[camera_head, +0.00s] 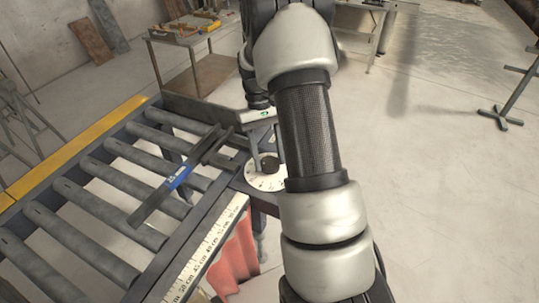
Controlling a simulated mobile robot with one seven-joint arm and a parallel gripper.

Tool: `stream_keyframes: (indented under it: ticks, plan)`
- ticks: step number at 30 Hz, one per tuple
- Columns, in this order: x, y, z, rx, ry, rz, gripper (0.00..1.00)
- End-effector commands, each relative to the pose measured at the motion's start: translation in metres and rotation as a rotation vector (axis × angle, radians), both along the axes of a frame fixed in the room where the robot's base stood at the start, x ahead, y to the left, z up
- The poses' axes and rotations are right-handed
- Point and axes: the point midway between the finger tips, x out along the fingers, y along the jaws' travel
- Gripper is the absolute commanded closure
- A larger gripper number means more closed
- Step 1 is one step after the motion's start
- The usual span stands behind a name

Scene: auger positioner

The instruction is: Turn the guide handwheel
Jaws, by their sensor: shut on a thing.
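The guide handwheel shows as a small dark knob (270,164) above a round white dial (265,182) at the corner of the roller table. My gripper (267,160) points down over the dial, its two fingers on either side of the dark knob and shut on it. My arm covers the area to the right of the dial. Fine marks on the dial are too small to read.
A roller conveyor (85,238) fills the left, with a blue-labelled clamp (178,180) lying across it. A ruler scale (207,248) runs along its near edge, above a red cloth (235,262). A cart (188,55) stands behind. The floor at right is mostly clear, with a metal stand (503,115).

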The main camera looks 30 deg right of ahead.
Motion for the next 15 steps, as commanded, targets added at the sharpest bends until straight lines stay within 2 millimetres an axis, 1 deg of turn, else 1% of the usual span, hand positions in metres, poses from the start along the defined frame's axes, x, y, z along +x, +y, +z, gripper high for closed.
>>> stream_keyframes:
  ticks: [15]
  plan:
    - [-0.0006, 0.0042, 0.0004, -0.001, -0.001, 0.491, 0.76]
